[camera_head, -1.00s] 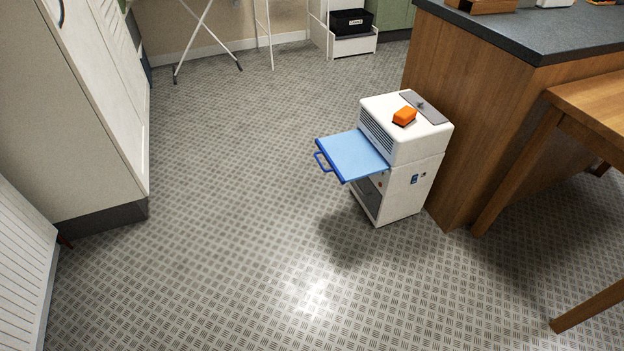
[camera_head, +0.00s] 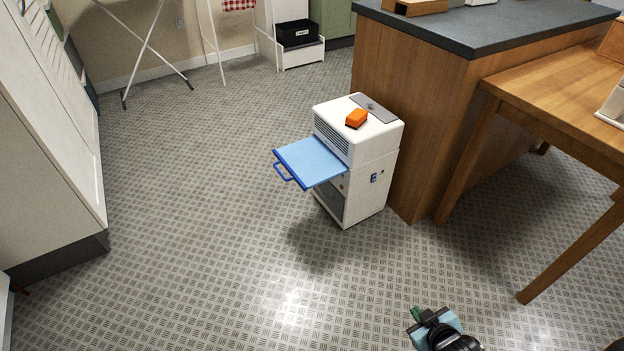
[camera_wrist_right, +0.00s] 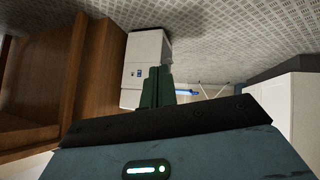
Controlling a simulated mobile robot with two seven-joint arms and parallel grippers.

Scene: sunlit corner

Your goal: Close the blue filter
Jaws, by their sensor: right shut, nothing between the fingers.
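The blue filter (camera_head: 309,161) is a flat light-blue panel with a darker blue frame and a loop handle (camera_head: 285,172). It sticks out, open, from the left-facing front of a white boxy appliance (camera_head: 370,187) in the head view. The right wrist view shows the appliance (camera_wrist_right: 146,52) and a thin blue strip of the filter (camera_wrist_right: 187,93) beyond the fingers. My right gripper (camera_head: 416,314) is at the bottom of the head view, well short of the appliance. Its green fingers (camera_wrist_right: 156,87) are shut and empty. My left gripper is not in view.
A white cabinet (camera_head: 50,170) is at the left. The floor before the filter is clear.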

